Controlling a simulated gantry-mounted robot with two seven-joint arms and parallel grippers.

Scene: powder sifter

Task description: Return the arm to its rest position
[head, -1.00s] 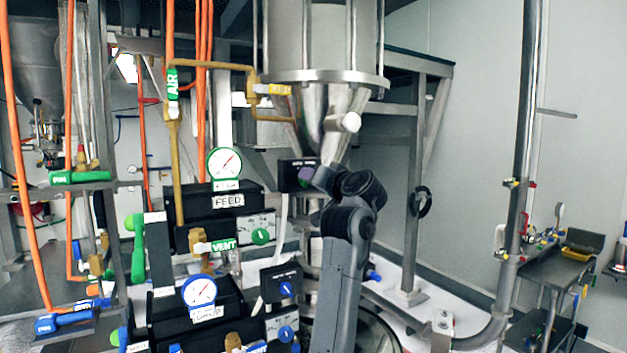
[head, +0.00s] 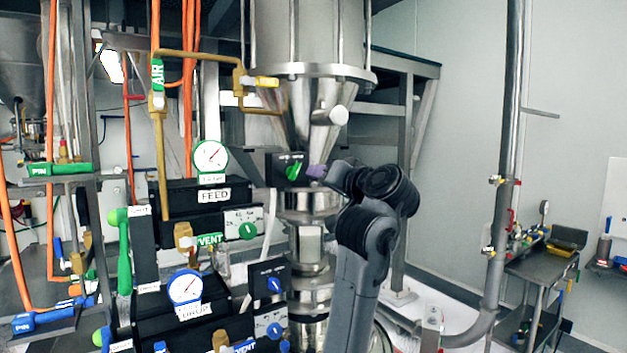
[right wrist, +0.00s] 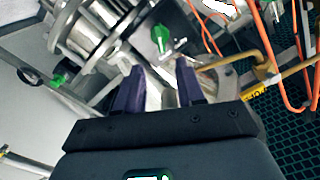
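My right arm comes up from the bottom of the head view. Its gripper (head: 316,171) is just right of a small black control box (head: 272,172) with a green knob (head: 293,171). In the right wrist view the two purple fingers of the gripper (right wrist: 157,82) stand apart with nothing held between them. The green knob (right wrist: 161,38) shows beyond the fingertips, clear of them. The knob sits at a slant. My left gripper is in neither view.
The steel hopper cone (head: 315,105) hangs above the gripper. Black FEED (head: 185,205) and lower gauge boxes, valves and pipes crowd the left. A vertical steel pipe (head: 507,130) and side cart (head: 545,265) stand right. Some free space lies between arm and pipe.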

